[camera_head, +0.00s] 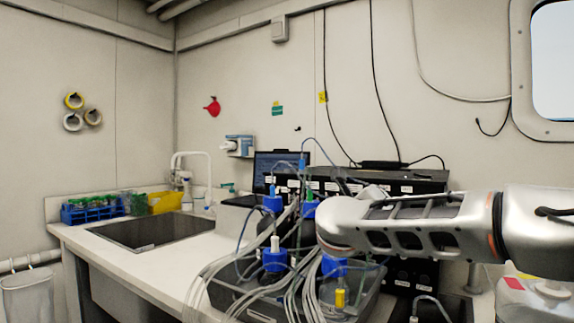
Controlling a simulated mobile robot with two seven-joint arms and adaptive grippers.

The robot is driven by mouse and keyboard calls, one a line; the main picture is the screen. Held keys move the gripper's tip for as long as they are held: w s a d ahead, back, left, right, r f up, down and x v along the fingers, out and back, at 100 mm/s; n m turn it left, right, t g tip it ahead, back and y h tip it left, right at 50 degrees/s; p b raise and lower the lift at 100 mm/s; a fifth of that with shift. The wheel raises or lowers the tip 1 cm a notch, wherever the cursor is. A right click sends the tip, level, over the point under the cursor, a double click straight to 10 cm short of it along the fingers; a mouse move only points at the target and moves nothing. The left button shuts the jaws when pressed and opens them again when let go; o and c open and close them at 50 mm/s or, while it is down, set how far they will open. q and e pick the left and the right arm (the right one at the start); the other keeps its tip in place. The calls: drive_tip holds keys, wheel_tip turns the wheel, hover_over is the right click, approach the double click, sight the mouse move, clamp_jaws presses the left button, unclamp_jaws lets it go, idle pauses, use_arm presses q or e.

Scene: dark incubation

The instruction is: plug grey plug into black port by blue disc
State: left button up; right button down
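A black equipment box (425,181) with white labels stands on the counter at the back, partly hidden by my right arm. I cannot single out the black port, the blue disc or the grey plug; they are hidden or too small to tell. My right arm comes in from the right and crosses in front of the equipment. I cannot make out its gripper. My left arm and gripper do not show.
Bottles with blue caps (275,260) and many loose tubes (205,278) crowd a grey tray before the equipment. A laptop (270,162) stands behind. A sink (140,232) and a blue tube rack (92,212) are on the left. White counter shows between.

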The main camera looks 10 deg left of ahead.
drive_tip(key=c, duration=2)
unclamp_jaws()
drive_tip(key=shift+c, duration=0.2)
drive_tip(key=shift+s+a, duration=0.1)
